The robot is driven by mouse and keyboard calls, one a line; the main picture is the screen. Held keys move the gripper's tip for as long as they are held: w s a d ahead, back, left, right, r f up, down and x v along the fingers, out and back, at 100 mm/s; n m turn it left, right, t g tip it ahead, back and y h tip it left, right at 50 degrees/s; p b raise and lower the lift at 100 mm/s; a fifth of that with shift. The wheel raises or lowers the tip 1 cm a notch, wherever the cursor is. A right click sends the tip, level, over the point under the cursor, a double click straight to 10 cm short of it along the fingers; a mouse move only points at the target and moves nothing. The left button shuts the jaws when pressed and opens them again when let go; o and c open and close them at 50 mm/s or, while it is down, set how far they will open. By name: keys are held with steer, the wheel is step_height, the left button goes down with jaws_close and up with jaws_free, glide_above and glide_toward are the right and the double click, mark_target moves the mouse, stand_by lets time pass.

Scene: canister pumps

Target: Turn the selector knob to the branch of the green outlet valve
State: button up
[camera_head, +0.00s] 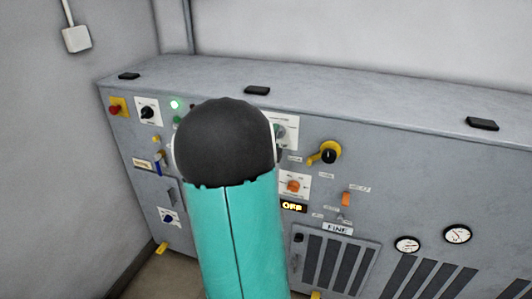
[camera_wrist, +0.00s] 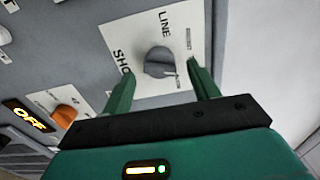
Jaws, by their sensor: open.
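A round grey knob (camera_wrist: 160,62) sits on a white plate (camera_wrist: 180,22) in the wrist view; the plate reads "LINE" and, partly hidden by a finger, "SHO". My gripper (camera_wrist: 161,68) is open, its two green fingers on either side of the knob. No contact with the knob is clear. In the head view my arm covers most of this area; the plate's right part (camera_head: 291,124) and part of the grey knob (camera_head: 280,131) show beside it. I cannot make out a green outlet valve in either view.
An orange knob (camera_head: 293,186) sits below, above a lit "OFF" display (camera_head: 294,206). A black knob with a yellow handle (camera_head: 329,153) is to the right. On the left are a red button (camera_head: 116,109), a black knob (camera_head: 147,112) and a green lamp (camera_head: 175,104).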

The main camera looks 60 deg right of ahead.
steer(key=s+a, duration=0.1)
steer(key=a, duration=1)
steer(key=shift+s+a, duration=0.2)
steer(key=shift+s, duration=0.2)
